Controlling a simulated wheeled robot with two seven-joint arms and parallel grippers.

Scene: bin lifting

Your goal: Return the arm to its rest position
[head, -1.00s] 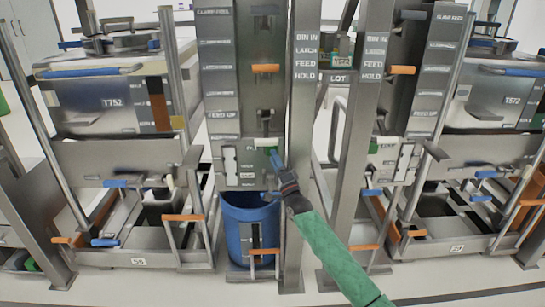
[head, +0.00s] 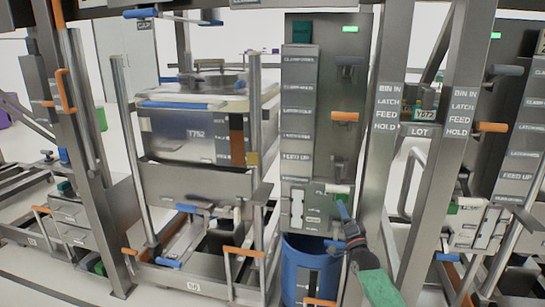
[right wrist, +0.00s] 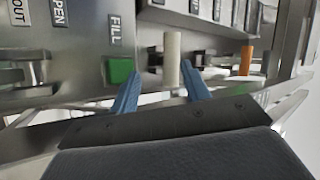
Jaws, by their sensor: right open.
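My right gripper (head: 342,218) is in front of the lower control box (head: 312,205) on the central column, above a blue bin (head: 298,262). My right arm, in a green sleeve, comes in from the lower right. In the right wrist view, the two blue fingers (right wrist: 160,90) are apart. A pale upright peg (right wrist: 172,58) shows between and beyond them, and I cannot tell whether they touch it. A green button (right wrist: 119,70) marked FILL is just left of the fingers. An orange handle (right wrist: 246,60) is to their right. My left gripper is not in view.
Steel posts (head: 385,130) with BIN IN, LATCH, FEED and HOLD labels stand close right of my gripper. Orange handles (head: 345,117) stick out.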

